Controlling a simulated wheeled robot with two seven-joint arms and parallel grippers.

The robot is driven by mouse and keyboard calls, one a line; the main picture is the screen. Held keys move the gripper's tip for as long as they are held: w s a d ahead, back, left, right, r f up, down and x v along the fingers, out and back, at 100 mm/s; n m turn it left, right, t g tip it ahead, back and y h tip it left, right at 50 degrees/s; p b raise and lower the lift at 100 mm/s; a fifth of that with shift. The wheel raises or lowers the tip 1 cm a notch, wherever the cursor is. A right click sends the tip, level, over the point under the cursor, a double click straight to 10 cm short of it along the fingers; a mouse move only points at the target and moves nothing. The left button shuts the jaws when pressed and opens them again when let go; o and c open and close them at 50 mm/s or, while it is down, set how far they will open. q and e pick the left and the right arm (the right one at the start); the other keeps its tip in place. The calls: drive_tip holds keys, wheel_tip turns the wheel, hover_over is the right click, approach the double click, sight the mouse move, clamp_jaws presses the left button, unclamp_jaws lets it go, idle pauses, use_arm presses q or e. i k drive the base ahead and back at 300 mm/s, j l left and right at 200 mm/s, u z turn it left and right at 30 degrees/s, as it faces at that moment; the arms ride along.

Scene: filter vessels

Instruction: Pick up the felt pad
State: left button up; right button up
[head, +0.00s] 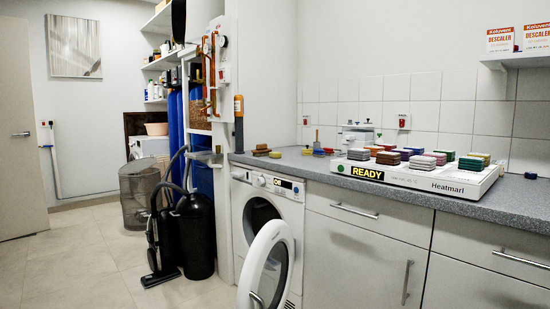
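No thing in the head view can be singled out for certain as the felt pad. Several small block-like pads in many colours sit in rows on a flat white unit marked Heatmarl (455,187), whose display reads READY. Among them are a grey pad (358,154), a dark red pad (388,158) and a pinkish pad (421,165). Neither of my grippers is in view.
The grey speckled counter (310,171) runs along the right wall. Below it, a washing machine (262,190) has its round door (265,268) swung open into the floor space. The tiled floor (85,270) is clear at the left.

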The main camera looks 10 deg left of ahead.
sight(272, 155)
drive_tip(key=i+j, duration=0.15)
drive_tip(key=i+j+z, duration=0.1)
drive_tip(key=j, duration=0.3)
drive_tip(key=i+j, duration=0.2)
drive_tip(key=i+j+z, duration=0.4)
drive_tip(key=j, duration=0.5)
drive_tip(key=i+j+z, duration=0.1)
drive_tip(key=j+z, duration=0.3)
drive_tip(key=j, duration=0.5)
drive_tip(key=j+z, duration=0.4)
drive_tip(key=j, duration=0.6)
drive_tip(key=j+z, duration=0.4)
drive_tip(key=j, duration=0.6)
drive_tip(key=j+z, duration=0.25)
drive_tip(key=j, duration=0.7)
drive_tip(key=k+j+z, duration=0.1)
drive_tip(key=j+z, duration=0.15)
drive_tip(key=j, duration=0.65)
